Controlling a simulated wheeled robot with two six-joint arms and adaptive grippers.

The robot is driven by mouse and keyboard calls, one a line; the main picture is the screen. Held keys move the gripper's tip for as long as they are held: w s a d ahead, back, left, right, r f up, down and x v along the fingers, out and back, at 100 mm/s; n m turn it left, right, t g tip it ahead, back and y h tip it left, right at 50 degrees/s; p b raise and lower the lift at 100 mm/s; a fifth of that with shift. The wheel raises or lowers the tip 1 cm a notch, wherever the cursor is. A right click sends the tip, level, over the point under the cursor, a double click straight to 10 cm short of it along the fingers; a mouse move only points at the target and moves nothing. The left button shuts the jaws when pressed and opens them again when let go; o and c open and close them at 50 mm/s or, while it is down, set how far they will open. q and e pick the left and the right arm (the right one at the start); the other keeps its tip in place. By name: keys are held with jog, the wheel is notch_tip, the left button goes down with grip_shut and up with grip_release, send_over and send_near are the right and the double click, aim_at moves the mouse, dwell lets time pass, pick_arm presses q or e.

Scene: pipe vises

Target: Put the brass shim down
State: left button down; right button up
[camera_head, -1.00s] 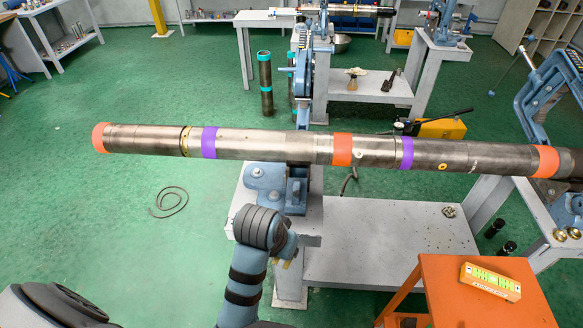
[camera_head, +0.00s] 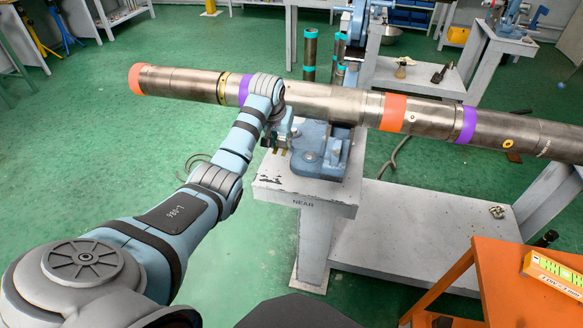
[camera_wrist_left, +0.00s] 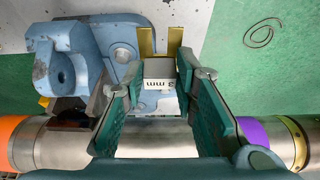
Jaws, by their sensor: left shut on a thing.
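My left gripper (camera_head: 282,136) is low beside the pipe, near its left purple band, above the left part of the grey pedestal top (camera_head: 290,195). In the left wrist view, the gripper (camera_wrist_left: 160,74) is shut on the brass shim, holding its grey tab marked in mm. The shim's two brass prongs (camera_wrist_left: 147,42) point away from the gripper, over the pedestal top beside the blue vise base (camera_wrist_left: 115,40). I cannot tell whether the shim touches the top. In the head view, the shim is mostly hidden by the gripper. My right gripper is not in view.
The long steel pipe (camera_head: 320,103), with orange and purple bands, lies across the blue vise (camera_head: 318,150). A lower grey shelf (camera_head: 420,230) is mostly bare.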

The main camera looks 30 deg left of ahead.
pick_arm(q)
notch_tip(320, 180, down, 13)
jog(key=b, duration=0.3)
jog(key=shift+w, duration=0.1)
jog(key=c, duration=1.3)
grip_release()
jog(key=p+v, duration=0.5)
jog(key=v, duration=0.7)
jog(key=shift+w+d+r, duration=0.1)
jog(key=shift+w, duration=0.05)
